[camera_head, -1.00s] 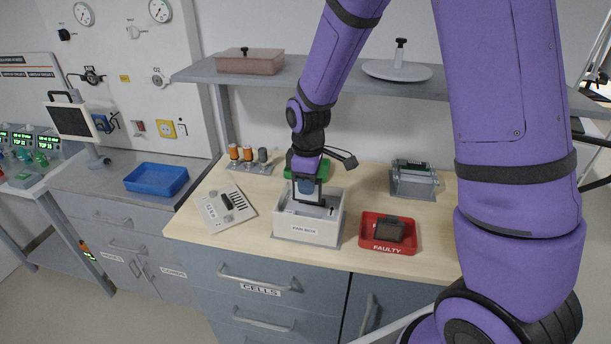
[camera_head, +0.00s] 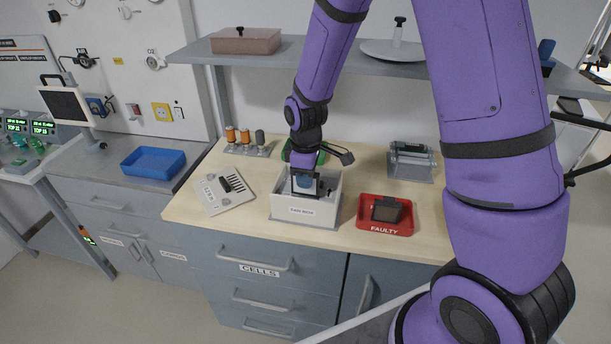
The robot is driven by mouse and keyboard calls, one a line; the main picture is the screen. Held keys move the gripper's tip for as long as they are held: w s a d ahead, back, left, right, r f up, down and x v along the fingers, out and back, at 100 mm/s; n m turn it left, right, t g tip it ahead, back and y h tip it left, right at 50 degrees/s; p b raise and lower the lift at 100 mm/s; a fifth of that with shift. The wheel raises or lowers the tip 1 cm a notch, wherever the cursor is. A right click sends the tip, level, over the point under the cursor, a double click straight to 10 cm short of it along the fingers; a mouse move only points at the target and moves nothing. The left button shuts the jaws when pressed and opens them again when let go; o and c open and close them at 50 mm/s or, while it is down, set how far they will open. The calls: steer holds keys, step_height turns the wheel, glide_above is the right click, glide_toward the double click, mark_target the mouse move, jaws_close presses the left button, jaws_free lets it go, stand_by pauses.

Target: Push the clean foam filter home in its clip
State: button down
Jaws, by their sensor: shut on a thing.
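A white open-topped box (camera_head: 304,211) with a label on its front stands on the wooden bench top. My gripper (camera_head: 304,188) reaches down into the box from above and is shut on a small blue-grey piece (camera_head: 304,181), likely the clean foam filter. The piece is partly hidden by the dark fingers. The clip inside the box is hidden, so I cannot tell how deep the piece sits. A red tray (camera_head: 374,227) marked FAULTY stands to the right of the box and holds a dark block (camera_head: 387,209).
A white slotted cover (camera_head: 222,192) lies left of the box. A green thing (camera_head: 290,152) is behind the box. Orange and grey cylinders (camera_head: 245,137) stand at the back left, and a clear-bodied device (camera_head: 411,160) at the back right. A shelf (camera_head: 330,51) hangs above.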

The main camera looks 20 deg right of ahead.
mark_target(306, 193)
steer(key=shift+f, duration=2.4)
stand_by(2.1)
steer(key=shift+s+f, duration=0.15)
steer(key=shift+s+f, duration=0.25)
steer(key=shift+f, duration=0.1)
stand_by(0.6)
steer(key=c, duration=1.1)
jaws_free()
steer(key=shift+o, duration=0.8)
steer(key=shift+w+r, duration=0.25)
steer(key=shift+r, duration=0.55)
steer(key=shift+w+r, duration=0.1)
steer(key=shift+r, duration=2.55)
